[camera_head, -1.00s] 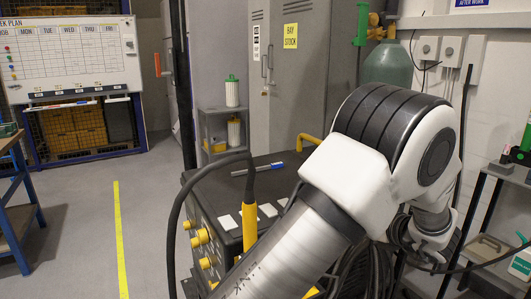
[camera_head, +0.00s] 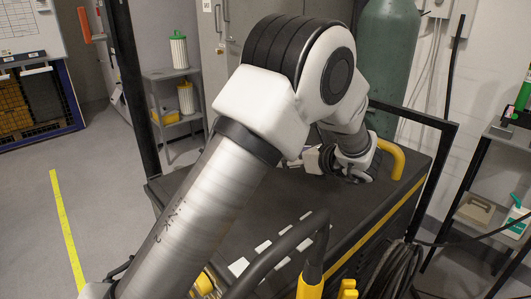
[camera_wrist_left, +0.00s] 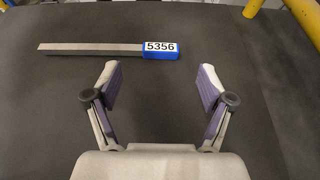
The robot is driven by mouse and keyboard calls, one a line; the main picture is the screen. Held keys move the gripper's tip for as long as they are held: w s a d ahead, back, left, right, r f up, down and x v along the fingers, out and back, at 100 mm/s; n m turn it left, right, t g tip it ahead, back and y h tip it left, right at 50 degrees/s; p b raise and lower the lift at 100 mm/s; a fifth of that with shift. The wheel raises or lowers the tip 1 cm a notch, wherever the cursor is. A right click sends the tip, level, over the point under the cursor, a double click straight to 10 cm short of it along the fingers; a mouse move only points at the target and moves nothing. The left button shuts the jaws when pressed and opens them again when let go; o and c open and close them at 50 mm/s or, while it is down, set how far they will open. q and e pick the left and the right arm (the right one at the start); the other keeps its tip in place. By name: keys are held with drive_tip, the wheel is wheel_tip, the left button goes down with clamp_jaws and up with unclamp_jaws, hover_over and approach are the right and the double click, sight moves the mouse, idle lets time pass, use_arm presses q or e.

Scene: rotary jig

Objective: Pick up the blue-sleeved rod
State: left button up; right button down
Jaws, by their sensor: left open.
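The rod is a flat grey bar (camera_wrist_left: 92,49) with a blue sleeve (camera_wrist_left: 161,56) at its right end, marked with a white label "5356". It lies flat on the dark top (camera_wrist_left: 60,110), crosswise ahead of my left gripper. My left gripper (camera_wrist_left: 158,82) is open and empty in the left wrist view. Its fingertips are a little short of the rod, roughly below the sleeve end, and do not appear to touch it. In the head view my left arm reaches over the dark top and hides the rod; the gripper there is mostly hidden behind the wrist.
A yellow handle (camera_head: 396,158) stands at the top's far right corner, near my left wrist. Several white cards (camera_head: 262,248) lie on the near part of the top. A green gas cylinder (camera_head: 388,60) stands behind.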

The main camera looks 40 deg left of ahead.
use_arm(q)
drive_tip(key=p+x, duration=0.1)
drive_tip(key=x, duration=0.5)
drive_tip(key=shift+f, duration=0.15)
drive_tip(key=shift+d, duration=0.3)
drive_tip(key=shift+c, duration=1.4)
drive_tip(key=c, duration=0.7)
drive_tip(key=shift+c, duration=0.2)
drive_tip(key=shift+r, duration=0.25)
